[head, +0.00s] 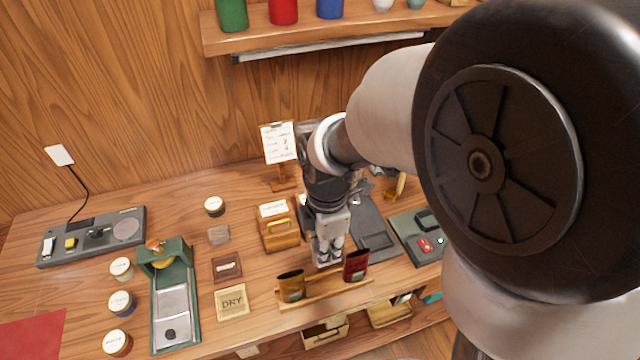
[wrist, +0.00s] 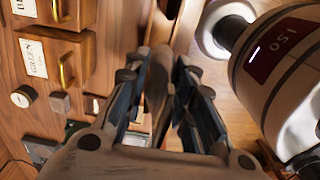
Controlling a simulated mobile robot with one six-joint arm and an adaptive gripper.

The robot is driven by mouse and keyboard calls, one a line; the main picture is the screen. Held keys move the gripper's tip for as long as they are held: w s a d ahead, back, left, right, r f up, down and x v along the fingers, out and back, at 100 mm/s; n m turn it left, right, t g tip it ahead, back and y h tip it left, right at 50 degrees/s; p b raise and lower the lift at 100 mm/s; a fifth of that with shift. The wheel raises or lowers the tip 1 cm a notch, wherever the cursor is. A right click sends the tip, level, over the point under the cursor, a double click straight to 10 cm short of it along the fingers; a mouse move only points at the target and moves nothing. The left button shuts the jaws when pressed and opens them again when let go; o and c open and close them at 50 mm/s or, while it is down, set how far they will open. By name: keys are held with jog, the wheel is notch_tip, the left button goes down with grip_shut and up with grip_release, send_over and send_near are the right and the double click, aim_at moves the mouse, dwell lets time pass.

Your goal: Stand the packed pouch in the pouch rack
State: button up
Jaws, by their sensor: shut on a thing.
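The pouch rack (head: 322,290) is a low wooden stand at the front edge of the table. A gold-brown pouch (head: 291,287) stands at its left end and a dark red pouch (head: 356,265) at its right end. My gripper (head: 327,260) points down over the middle of the rack, between these two. In the wrist view its fingers (wrist: 172,100) are closed around a narrow brown thing (wrist: 158,80), seen edge-on, which looks like the packed pouch. In the head view the fingers mostly hide it, and I cannot tell whether its base touches the rack.
A wooden drawer box (head: 277,232) stands behind and left of the rack. A DRY tile (head: 233,302) and a green press (head: 172,305) lie further left. A dark grey device (head: 372,235) and a green-grey panel (head: 415,240) are on the right. My arm covers the right side.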

notch_tip(320, 180, down, 13)
jog(key=b, duration=0.4)
jog(key=shift+f, duration=0.2)
jog(key=shift+f, duration=0.15)
jog(key=o, duration=0.8)
